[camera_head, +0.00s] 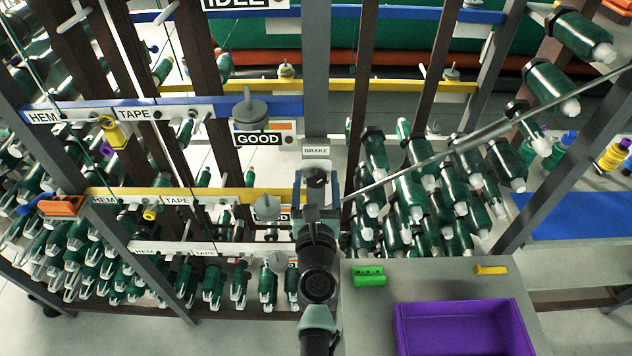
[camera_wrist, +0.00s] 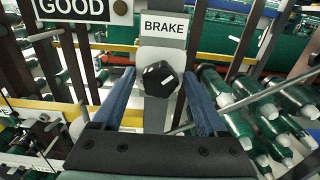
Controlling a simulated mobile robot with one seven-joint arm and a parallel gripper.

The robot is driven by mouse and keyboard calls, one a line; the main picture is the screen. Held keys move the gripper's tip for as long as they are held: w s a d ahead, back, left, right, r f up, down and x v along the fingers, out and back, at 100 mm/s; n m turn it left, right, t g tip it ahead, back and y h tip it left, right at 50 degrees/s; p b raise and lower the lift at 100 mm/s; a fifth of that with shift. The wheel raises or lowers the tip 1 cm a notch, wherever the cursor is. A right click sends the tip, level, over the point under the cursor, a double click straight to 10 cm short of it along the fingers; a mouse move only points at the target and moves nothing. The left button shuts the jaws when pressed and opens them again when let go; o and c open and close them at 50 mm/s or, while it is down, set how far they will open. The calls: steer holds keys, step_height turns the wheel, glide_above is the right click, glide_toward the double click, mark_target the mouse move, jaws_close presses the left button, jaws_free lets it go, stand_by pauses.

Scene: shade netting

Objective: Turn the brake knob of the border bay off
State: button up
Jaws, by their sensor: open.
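The brake knob (camera_head: 317,179) is a small black knob on a grey upright, under a white BRAKE label (camera_head: 315,151). In the wrist view the knob (camera_wrist: 159,79) has several flat sides and a white mark on its face, below the BRAKE label (camera_wrist: 164,25). My gripper (camera_wrist: 155,82) is open, its two blue-grey fingers on either side of the knob in the picture. I cannot tell whether either finger touches it. In the head view my gripper (camera_head: 316,213) is just below the knob, its fingers partly hidden by my arm.
A GOOD sign (camera_head: 258,139) hangs left of the knob. Blue and yellow rails (camera_head: 190,195) with HEM and TAPE labels cross the left side. Green spools (camera_head: 420,190) crowd the right. A grey bench with a purple tray (camera_head: 400,325) and a green block (camera_head: 369,276) stands lower right.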

jaws_close()
stand_by(0.4)
